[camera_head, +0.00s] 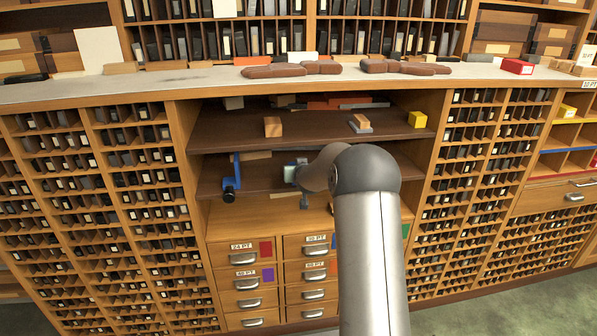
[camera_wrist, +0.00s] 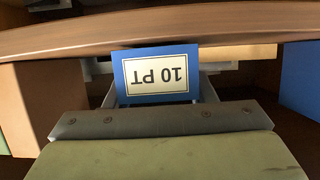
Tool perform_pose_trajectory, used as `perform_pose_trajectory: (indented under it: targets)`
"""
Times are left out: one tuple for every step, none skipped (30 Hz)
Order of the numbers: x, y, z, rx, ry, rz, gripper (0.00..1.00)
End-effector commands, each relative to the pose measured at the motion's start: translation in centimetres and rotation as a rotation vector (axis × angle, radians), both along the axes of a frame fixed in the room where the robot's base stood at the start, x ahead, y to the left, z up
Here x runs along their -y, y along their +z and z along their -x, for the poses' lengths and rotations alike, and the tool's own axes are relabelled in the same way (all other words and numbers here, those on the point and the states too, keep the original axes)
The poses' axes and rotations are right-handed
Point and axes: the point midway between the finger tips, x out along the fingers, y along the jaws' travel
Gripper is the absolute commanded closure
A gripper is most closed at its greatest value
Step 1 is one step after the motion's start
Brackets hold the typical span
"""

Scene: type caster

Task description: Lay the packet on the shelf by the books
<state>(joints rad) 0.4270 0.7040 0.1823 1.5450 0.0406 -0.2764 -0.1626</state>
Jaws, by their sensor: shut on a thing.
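My gripper (camera_head: 297,174) reaches into the open cabinet bay at the lower shelf (camera_head: 262,176), partly hidden behind my arm. In the wrist view my gripper (camera_wrist: 158,88) is shut on a blue packet (camera_wrist: 122,72) with a cream label reading "10 PT", upside down in that view. The packet sits between the two grey fingers, just below a wooden board edge (camera_wrist: 150,28) in the picture. I cannot make out the packet in the head view. Flat orange and grey book-like items (camera_head: 330,103) lie at the back of the upper shelf (camera_head: 225,130); I cannot tell if they are the books.
A blue tool (camera_head: 230,180) stands left of my gripper on the lower shelf. Wooden blocks (camera_head: 272,127) and a yellow block (camera_head: 417,119) sit on the upper shelf. In the wrist view, a brown block (camera_wrist: 48,100) is left and a blue block (camera_wrist: 300,75) right.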

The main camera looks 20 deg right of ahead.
Motion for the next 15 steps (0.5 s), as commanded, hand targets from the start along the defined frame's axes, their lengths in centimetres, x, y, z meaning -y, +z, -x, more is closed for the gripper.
perform_pose_trajectory:
  targets:
    - [0.1, 0.3, -0.2, 0.005, 0.000, 0.001, 0.95]
    - [0.1, 0.2, -0.3, 0.005, 0.000, 0.001, 0.95]
    - [0.1, 0.2, -0.3, 0.005, 0.000, 0.001, 0.95]
    - [0.1, 0.2, -0.4, 0.004, 0.000, 0.001, 0.95]
    - [0.1, 0.2, -0.5, 0.004, -0.001, 0.001, 0.95]
    - [0.2, 0.2, -0.6, 0.004, -0.001, 0.001, 0.95]
    - [0.2, 0.2, -0.6, 0.005, -0.001, 0.002, 0.95]
    - [0.2, 0.2, -0.7, 0.005, -0.001, 0.002, 0.95]
    - [0.2, 0.2, -0.8, 0.005, -0.001, 0.002, 0.95]
    - [0.3, 0.2, -0.9, 0.005, -0.001, 0.002, 0.95]
    - [0.3, 0.2, -0.9, 0.005, -0.001, 0.002, 0.95]
    - [0.3, 0.2, -1.0, 0.005, -0.001, 0.002, 0.95]
    - [0.3, 0.2, -1.1, 0.005, -0.001, 0.002, 0.95]
    - [0.3, 0.2, -1.1, 0.005, -0.001, 0.002, 0.95]
    - [0.4, 0.2, -1.2, 0.005, -0.001, 0.002, 0.95]
